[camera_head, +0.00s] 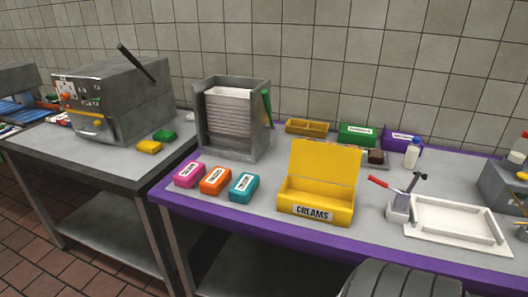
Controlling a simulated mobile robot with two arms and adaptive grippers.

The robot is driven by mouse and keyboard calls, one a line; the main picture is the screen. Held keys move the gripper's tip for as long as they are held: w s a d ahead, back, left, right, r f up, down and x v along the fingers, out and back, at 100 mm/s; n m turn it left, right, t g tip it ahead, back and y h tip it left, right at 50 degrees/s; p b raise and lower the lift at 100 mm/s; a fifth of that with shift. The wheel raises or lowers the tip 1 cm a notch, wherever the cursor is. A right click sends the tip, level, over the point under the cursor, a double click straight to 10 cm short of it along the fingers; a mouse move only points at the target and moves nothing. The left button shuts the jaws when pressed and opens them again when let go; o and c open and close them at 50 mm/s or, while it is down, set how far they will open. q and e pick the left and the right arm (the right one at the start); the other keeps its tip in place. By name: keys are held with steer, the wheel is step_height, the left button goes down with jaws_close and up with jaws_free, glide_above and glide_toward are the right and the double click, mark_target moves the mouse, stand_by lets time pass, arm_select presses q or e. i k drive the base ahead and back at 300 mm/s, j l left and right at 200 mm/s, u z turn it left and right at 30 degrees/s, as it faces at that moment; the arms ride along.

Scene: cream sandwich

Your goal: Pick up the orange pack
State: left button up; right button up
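The orange pack (215,181) lies on the purple-edged table near its front left edge. It has a white label on top. It sits in a row between a magenta pack (189,174) and a teal pack (244,186), with small gaps between them. Nothing covers it.
An open yellow box (316,210) labelled CREAMS stands right of the packs. A grey rack of sheets (233,117) stands behind them. A white tray (457,223) lies at the right. A grey machine (115,103) stands on the left table. A dark rounded shape covers the bottom right.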

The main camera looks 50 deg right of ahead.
mark_target(213, 183)
steer(key=z, duration=1.3)
